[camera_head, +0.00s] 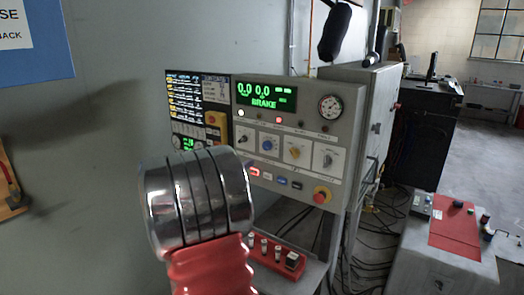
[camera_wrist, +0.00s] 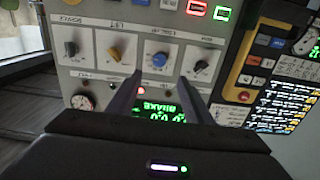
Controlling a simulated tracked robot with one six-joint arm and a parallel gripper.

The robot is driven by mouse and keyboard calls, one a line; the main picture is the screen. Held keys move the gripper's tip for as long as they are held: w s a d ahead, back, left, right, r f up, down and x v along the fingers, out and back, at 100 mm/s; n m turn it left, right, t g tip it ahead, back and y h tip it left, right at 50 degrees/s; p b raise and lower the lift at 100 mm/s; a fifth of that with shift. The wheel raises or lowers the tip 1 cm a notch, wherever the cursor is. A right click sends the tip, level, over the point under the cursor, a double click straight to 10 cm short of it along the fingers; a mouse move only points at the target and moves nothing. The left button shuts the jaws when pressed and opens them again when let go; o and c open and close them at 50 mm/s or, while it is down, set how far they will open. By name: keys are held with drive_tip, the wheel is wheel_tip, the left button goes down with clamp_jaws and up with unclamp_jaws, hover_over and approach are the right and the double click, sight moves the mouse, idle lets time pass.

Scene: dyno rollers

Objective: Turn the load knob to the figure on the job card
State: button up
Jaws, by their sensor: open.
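A grey control panel (camera_head: 350,110) carries a row of knobs: a black one (camera_head: 243,138), a blue one (camera_head: 268,143), a yellow one (camera_head: 294,152) and a grey one (camera_head: 327,160). Their labels are too small to read, so I cannot tell which is the load knob. The wrist view shows the panel upside down. There my gripper (camera_wrist: 160,78) is open and empty, its two dark fingers pointing toward the blue knob (camera_wrist: 159,59), which appears just beyond and between the tips. Contact cannot be judged. A pale printed card (camera_head: 215,88) sits beside the screen; its figures are unreadable.
The green display (camera_head: 265,95) reads zeros and BRAKE. A round gauge (camera_head: 331,107), lit push buttons and a red emergency stop (camera_head: 322,195) share the panel. A red tray (camera_head: 275,258) sits below. My arm covers the panel's lower left. Cables lie on the floor at right.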

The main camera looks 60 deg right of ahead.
sight(265, 147)
drive_tip(key=d, duration=0.4)
drive_tip(key=s+d, duration=0.1)
drive_tip(key=d, duration=0.4)
drive_tip(key=s+d, duration=0.1)
drive_tip(key=d, duration=0.3)
drive_tip(key=shift+d, duration=0.3)
drive_tip(key=shift+c, duration=0.7)
